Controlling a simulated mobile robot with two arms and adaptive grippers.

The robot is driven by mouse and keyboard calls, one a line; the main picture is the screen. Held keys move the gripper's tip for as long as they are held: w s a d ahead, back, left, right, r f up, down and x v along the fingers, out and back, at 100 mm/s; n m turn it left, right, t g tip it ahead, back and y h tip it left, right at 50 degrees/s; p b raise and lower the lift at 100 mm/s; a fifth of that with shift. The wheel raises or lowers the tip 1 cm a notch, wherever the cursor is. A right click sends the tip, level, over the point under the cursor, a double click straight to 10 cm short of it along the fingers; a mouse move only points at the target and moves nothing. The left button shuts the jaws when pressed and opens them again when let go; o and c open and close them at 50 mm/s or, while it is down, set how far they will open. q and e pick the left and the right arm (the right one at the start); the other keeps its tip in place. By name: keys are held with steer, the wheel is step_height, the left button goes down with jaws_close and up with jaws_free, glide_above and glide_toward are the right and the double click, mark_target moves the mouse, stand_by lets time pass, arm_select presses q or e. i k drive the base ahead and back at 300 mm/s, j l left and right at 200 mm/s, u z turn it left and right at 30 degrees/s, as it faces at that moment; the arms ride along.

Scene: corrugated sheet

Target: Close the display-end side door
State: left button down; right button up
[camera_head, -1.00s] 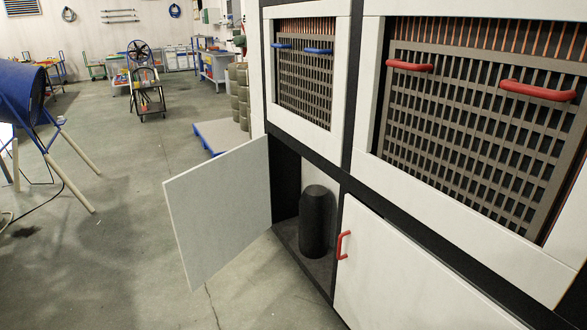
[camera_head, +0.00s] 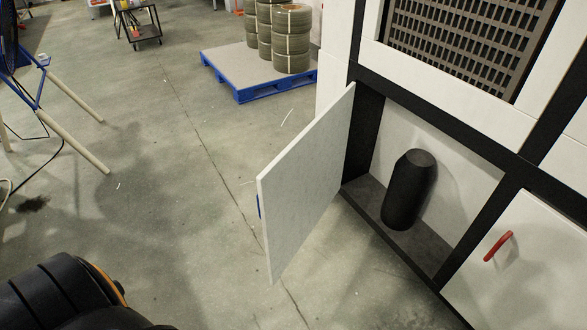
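The white side door (camera_head: 307,190) stands open, swung out from the cabinet to the left of its compartment. It is hinged at the compartment's left edge. A bit of blue, perhaps its handle, shows at the door's free edge. The open compartment (camera_head: 362,182) holds a dark upright cylinder (camera_head: 410,190). A black and orange part of my own arm shows at the bottom left, apart from the door. Neither gripper's fingers can be seen.
A closed white door with a red handle (camera_head: 498,246) is right of the compartment. A grille (camera_head: 470,40) is above. A blue pallet (camera_head: 240,92) carries stacked rolls (camera_head: 292,40) behind the door. A blue stand with wooden legs (camera_head: 75,140) is at left. The floor between is clear.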

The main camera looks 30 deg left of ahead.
mark_target(296, 188)
steer(key=j+z, duration=0.15)
steer(key=j, duration=0.8)
steer(key=j+z, duration=0.15)
steer(key=j, duration=0.8)
steer(key=k+j+z, duration=0.1)
steer(key=j, duration=0.85)
steer(key=k+j, duration=0.1)
steer(key=k, duration=0.6)
